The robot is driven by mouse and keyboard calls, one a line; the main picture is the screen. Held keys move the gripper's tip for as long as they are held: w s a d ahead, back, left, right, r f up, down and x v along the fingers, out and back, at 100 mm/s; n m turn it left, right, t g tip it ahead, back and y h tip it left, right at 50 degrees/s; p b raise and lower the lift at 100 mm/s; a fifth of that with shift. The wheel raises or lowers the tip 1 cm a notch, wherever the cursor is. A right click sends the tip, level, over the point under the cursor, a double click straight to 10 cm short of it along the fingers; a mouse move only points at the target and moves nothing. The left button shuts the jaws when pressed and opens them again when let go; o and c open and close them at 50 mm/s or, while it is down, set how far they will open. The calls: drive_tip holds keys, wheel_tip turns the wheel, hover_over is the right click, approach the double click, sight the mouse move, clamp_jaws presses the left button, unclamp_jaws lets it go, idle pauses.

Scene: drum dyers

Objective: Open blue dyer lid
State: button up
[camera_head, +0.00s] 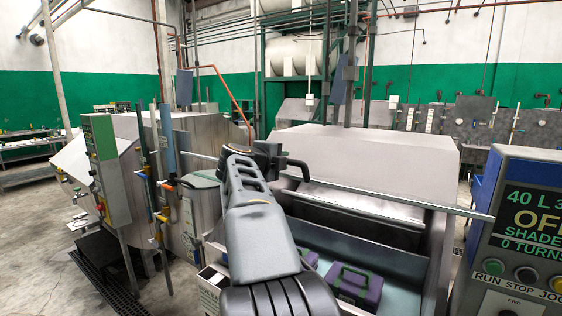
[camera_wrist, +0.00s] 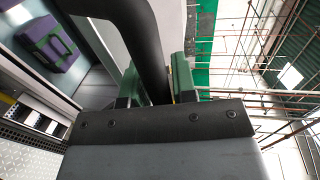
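The blue-marked dyer is the grey metal machine (camera_head: 370,150) in the middle of the head view, beside a blue-topped control panel (camera_head: 530,165). A long metal rod (camera_head: 400,201) crosses its front. A black curved handle (camera_head: 300,168) shows at the end of my arm. My gripper (camera_head: 262,158) is at this handle. In the wrist view the black handle (camera_wrist: 145,40) passes between the green-padded fingers of my gripper (camera_wrist: 157,82), which appear pressed against both sides. The front below the rod is open to view; my arm hides part of it, and the lid's exact position is unclear.
Purple cases with green handles (camera_head: 355,286) lie in the dyer's lower trough; one shows in the wrist view (camera_wrist: 50,48). Another dyer (camera_head: 195,135) with a green control panel (camera_head: 104,170) stands left. Thin posts and pipes stand between them. Floor is clear at far left.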

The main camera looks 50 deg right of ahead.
drive_tip(key=o, duration=0.3)
drive_tip(key=b+v, duration=0.3)
drive_tip(key=v, duration=1.1)
drive_tip(key=shift+d, duration=0.1)
